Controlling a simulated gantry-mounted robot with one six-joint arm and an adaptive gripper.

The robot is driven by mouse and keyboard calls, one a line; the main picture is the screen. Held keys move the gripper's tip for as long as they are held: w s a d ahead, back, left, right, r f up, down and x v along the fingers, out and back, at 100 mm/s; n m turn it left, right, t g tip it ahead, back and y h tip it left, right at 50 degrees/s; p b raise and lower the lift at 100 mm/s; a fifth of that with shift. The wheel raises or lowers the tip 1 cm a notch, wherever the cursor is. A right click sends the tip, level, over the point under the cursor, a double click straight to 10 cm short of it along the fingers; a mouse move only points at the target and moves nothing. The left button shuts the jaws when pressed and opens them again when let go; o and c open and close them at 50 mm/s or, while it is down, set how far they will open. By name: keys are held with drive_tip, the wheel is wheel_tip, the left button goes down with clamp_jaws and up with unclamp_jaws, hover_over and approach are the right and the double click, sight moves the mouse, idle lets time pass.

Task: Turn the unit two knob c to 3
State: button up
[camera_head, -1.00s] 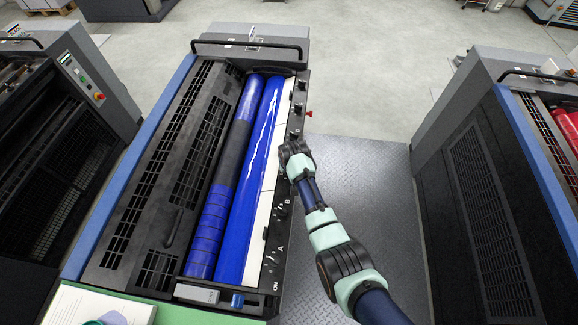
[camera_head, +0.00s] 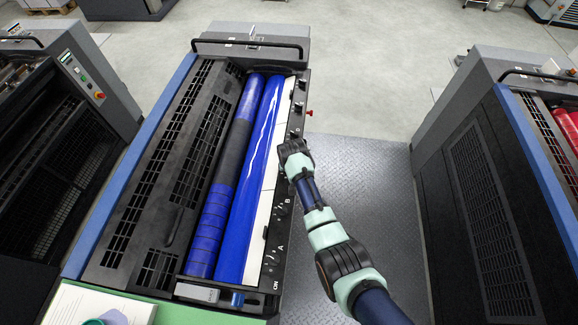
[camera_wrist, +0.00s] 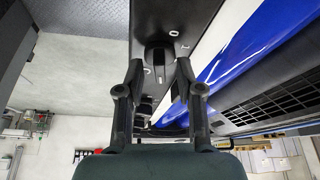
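The ink unit with blue rollers (camera_head: 255,175) stands in the middle of the head view. Its black knob panel (camera_head: 273,240) runs along its right edge, with letters A and B readable near the front. My gripper (camera_wrist: 160,70) is over this panel, past B, and hides the panel there in the head view. In the wrist view a black knob (camera_wrist: 157,56) with a pale pointer mark lies between my two spread fingertips. A gap shows on both sides, and I cannot tell whether they touch it. Its letter is not readable; small white marks sit beside it.
A neighbouring unit with red rollers (camera_head: 566,135) stands at the right, and another dark unit (camera_head: 50,150) at the left. A metal tread plate (camera_head: 375,200) lies between units. A red button (camera_head: 309,113) sticks out of the panel's side.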

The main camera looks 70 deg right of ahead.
drive_tip(key=v, duration=1.2)
idle(0.3)
